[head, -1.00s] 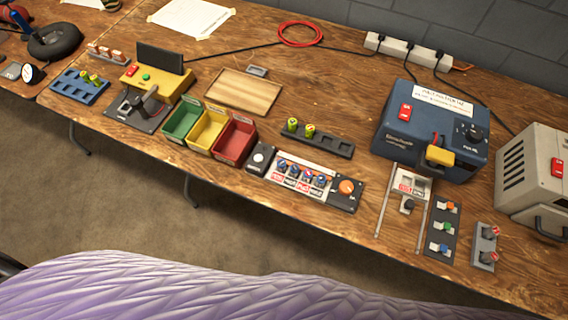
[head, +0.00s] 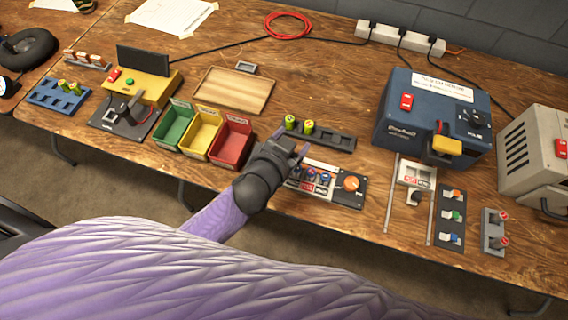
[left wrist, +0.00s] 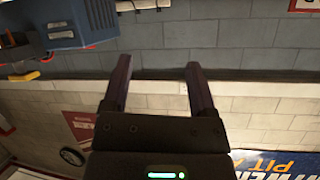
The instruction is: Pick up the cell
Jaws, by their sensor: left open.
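Two yellow-green cells stand upright in a dark slotted rack (head: 335,140) near the middle of the bench: the left cell (head: 290,122) and the right cell (head: 308,127). The rack's slots to their right look empty. Two more cells, (head: 64,86) and (head: 76,89), stand in a blue rack (head: 45,95) at the far left. My left gripper (head: 293,145) is open and empty, just in front of the middle cells and above the switch panel. In the left wrist view its open fingers (left wrist: 158,75) face the wall, with no cell between them. My right gripper is not in view.
Green, yellow and red bins (head: 232,140) lie left of the gripper, with a wooden tray (head: 236,90) behind. The switch panel (head: 338,184) is partly hidden beneath the hand. A blue charger box (head: 425,130) stands to the right. Bare bench lies behind the middle rack.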

